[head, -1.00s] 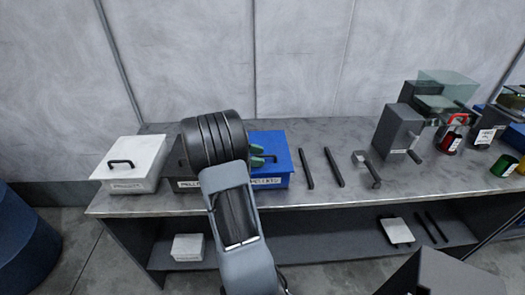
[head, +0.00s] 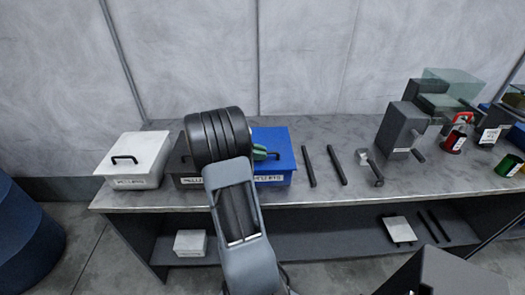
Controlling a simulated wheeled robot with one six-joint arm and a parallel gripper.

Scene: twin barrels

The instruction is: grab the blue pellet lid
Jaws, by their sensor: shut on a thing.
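The blue pellet box with its blue lid (head: 280,148) stands on the metal bench, right of my arm's dark wrist. A label shows on its front. My gripper (head: 262,153) is at the lid's left part, its greenish fingers partly showing beside the wrist. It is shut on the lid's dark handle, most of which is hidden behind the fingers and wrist. The lid looks seated on the box; I see no gap.
A white box (head: 135,158) with a black handle stands at the left of the bench. A dark box (head: 187,181) is mostly hidden behind my arm. Two black bars (head: 308,166) lie to the right, then a clamp-like tool (head: 371,168) and a grey cranked machine (head: 399,128). A dark blue barrel (head: 25,240) stands lower left.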

